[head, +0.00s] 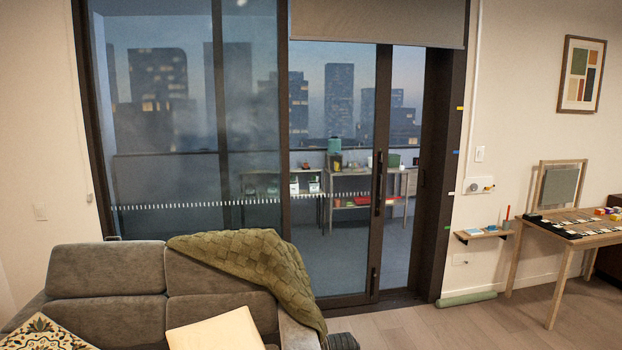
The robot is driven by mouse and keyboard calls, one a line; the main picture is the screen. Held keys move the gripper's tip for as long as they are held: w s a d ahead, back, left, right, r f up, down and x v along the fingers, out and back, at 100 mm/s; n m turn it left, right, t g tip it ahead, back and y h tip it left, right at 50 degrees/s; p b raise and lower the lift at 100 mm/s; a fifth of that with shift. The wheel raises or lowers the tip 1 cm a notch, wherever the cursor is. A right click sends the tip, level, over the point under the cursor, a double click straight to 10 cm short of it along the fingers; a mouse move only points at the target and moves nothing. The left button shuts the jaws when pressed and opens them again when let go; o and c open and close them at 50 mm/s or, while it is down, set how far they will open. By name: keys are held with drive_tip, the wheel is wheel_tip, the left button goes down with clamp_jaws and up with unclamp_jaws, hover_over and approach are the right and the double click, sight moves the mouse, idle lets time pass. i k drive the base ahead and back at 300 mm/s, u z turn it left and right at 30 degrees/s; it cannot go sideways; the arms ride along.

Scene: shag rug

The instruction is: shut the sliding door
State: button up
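The sliding door (383,110) is a dark-framed glass panel in a wide glazed wall, seen in the head view right of centre. A dark vertical handle (378,184) is on its right-hand stile. A narrow upright gap (402,200) shows between that stile and the dark right jamb (450,170), and the balcony is seen more clearly through it, so the door looks partly open. The floor track (385,300) runs along the bottom. The sofa hides the lower left of the glazing. My gripper is not in view.
A grey sofa (105,270) with a green knitted throw (250,255) stands front left. A rolled green item (466,298) lies by the wall right of the jamb. A small shelf (482,234) and wooden table (570,232) stand right. The wooden floor (430,330) before the door is clear.

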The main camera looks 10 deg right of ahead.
sight(384, 53)
drive_tip(key=z, duration=0.85)
drive_tip(key=i, duration=4.7)
drive_tip(key=u, duration=4.4)
